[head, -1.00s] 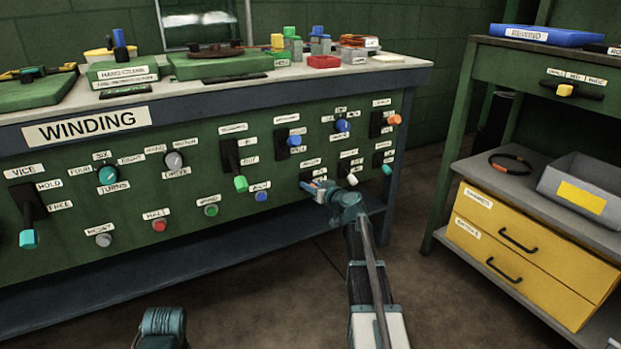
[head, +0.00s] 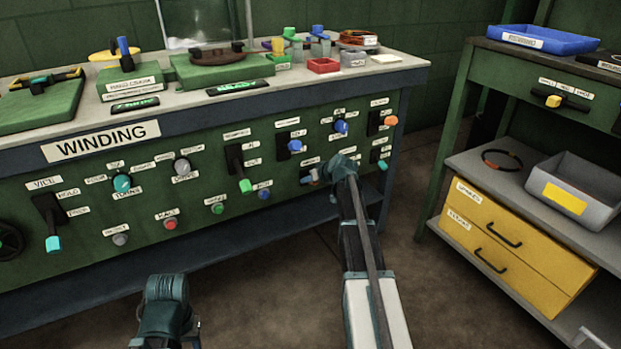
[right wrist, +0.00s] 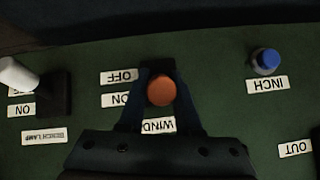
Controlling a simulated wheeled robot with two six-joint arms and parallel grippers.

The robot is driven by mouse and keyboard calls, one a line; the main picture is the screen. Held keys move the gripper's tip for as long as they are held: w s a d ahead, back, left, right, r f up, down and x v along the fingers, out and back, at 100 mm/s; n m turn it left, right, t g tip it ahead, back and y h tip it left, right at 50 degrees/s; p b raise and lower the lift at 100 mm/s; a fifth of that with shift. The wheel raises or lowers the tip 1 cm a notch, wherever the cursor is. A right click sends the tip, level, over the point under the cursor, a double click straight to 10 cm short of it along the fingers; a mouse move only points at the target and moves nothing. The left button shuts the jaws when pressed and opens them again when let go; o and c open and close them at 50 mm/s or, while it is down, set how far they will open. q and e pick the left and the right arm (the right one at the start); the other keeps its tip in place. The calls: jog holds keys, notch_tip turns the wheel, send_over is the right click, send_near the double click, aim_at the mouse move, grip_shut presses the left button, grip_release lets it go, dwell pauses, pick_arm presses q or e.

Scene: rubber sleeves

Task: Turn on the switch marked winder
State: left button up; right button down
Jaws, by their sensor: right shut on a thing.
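The winder switch has an orange round knob (right wrist: 161,90) and a dark base, with ON, OFF and a partly covered "WIND" label beside it, upside down in the right wrist view. My right gripper (right wrist: 161,100) is shut on this knob, one finger on each side. In the head view my right gripper (head: 322,173) is at the lower right of the green panel, and its wrist hides part of the switch. The lever's exact setting is hard to tell. A teal part of my left arm shows at the bottom; my left gripper is not visible.
A blue INCH button (right wrist: 265,61) and a white-knobbed BENCH LAMP switch (right wrist: 20,75) flank the switch. Other knobs and levers, such as the green lever (head: 245,185), fill the panel (head: 90,205). A READY plate (head: 239,88) on the bench shows green lettering.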

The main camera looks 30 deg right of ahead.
dwell(0.3)
jog(key=c, duration=0.6)
grip_release()
jog(key=p+v, duration=0.9)
jog(key=v, duration=0.4)
jog(key=shift+s+r, duration=0.25)
jog(key=shift+s, duration=0.05)
jog(key=shift+d, duration=0.1)
